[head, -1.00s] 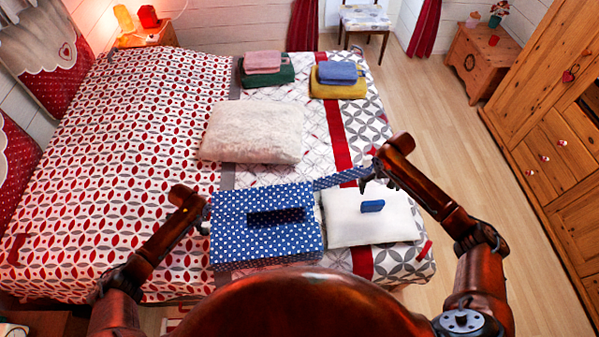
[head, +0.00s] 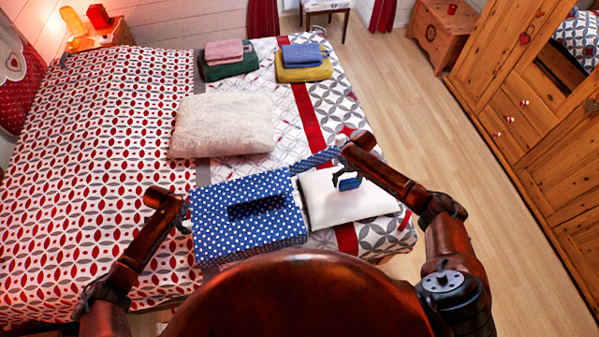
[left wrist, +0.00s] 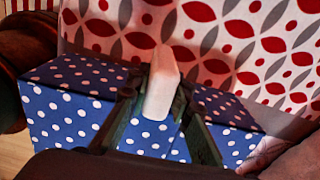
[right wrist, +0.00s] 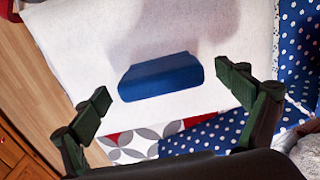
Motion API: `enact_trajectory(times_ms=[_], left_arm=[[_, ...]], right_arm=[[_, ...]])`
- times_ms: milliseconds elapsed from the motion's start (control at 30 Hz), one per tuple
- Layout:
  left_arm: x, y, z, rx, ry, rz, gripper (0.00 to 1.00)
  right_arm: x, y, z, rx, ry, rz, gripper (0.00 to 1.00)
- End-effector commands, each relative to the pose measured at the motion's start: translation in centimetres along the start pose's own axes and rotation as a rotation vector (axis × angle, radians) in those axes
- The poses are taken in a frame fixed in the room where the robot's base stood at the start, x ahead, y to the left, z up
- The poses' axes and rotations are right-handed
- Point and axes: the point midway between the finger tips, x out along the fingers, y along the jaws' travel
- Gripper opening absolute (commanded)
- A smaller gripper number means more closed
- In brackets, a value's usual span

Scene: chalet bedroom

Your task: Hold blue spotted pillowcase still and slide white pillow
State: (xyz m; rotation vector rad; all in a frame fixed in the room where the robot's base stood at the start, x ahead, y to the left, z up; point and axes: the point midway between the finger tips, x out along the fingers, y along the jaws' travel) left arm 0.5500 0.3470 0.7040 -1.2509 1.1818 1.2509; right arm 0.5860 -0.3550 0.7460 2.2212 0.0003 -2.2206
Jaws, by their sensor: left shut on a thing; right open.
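The blue spotted pillowcase (head: 270,240) lies on the bed with a dark opening in its top. My left gripper (head: 184,218) is at its left side. In the left wrist view its fingers (left wrist: 158,100) are shut on a white tab (left wrist: 163,82) at the pillowcase. The flat white pillow (head: 325,207) lies just right of the pillowcase, with a blue tab (head: 349,184) on top. My right gripper (head: 346,177) is over this tab. In the right wrist view its open fingers (right wrist: 165,88) are on either side of the blue tab (right wrist: 160,78), apart from it.
A spotted strip (head: 318,160) sticks out behind the pillowcase toward the right. A fluffy cream pillow (head: 222,124) lies farther back. Folded green (head: 228,70) and yellow (head: 303,73) cloths lie at the back. A wooden wardrobe (head: 530,110) stands right, beyond clear floor.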

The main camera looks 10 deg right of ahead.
Motion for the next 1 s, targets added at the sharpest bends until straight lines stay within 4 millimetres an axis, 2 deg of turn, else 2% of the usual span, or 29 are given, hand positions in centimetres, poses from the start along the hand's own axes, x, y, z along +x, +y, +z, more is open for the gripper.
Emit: enact_trajectory(times_ms=[67,833,1000], left_arm=[[0.03,0.02,-0.03,0.0,0.0,0.0,0.0],[0.03,0.03,-0.03,0.0,0.0,0.001,0.0],[0.03,0.03,-0.03,0.0,0.0,0.001,0.0]], right_arm=[[-0.01,-0.02,-0.01,0.0,0.0,0.0,0.93],[-0.03,0.01,0.0,0.0,0.0,0.001,0.4],[-0.04,0.01,-0.29,-0.035,0.0,0.001,0.38]])
